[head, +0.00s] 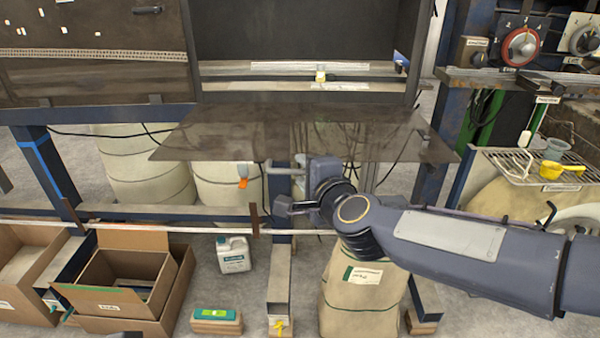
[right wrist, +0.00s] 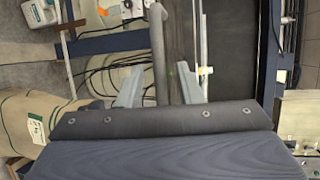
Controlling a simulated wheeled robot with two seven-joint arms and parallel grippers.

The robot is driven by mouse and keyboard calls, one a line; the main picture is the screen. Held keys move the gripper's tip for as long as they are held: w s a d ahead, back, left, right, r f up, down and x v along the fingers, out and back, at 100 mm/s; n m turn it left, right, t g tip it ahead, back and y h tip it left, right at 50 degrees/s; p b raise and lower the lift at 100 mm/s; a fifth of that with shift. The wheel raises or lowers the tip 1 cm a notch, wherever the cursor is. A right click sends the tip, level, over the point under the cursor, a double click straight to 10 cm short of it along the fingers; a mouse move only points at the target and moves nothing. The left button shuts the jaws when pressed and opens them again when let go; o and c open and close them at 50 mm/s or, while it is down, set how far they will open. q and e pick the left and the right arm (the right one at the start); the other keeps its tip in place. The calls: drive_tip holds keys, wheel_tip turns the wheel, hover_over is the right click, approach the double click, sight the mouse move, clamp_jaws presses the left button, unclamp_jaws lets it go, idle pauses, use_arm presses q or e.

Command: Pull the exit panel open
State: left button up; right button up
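The exit panel (head: 230,135) is a dark see-through sheet. It sticks out toward me, roughly level, below the open dark bay. In the right wrist view its dark surface (right wrist: 178,40) runs up the middle. My right gripper (head: 282,188) is just below the panel's front edge, fingers pointing left. In the right wrist view my right gripper (right wrist: 160,88) has its two fingers apart, with a grey curved bar (right wrist: 158,45), which looks like a handle, between them. I cannot tell whether a finger touches the bar. My left gripper is out of view.
Cardboard boxes (head: 120,280), a white jug (head: 233,254) and a beige sack (head: 345,295) stand on the floor below. A wire rack (head: 520,165) with a yellow scoop is at the right. A blue frame rail (head: 150,213) runs under the panel, and cables hang behind.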

drive_tip(key=x, duration=0.2)
drive_tip(key=shift+w, duration=0.25)
drive_tip(key=shift+f, duration=0.2)
clamp_jaws()
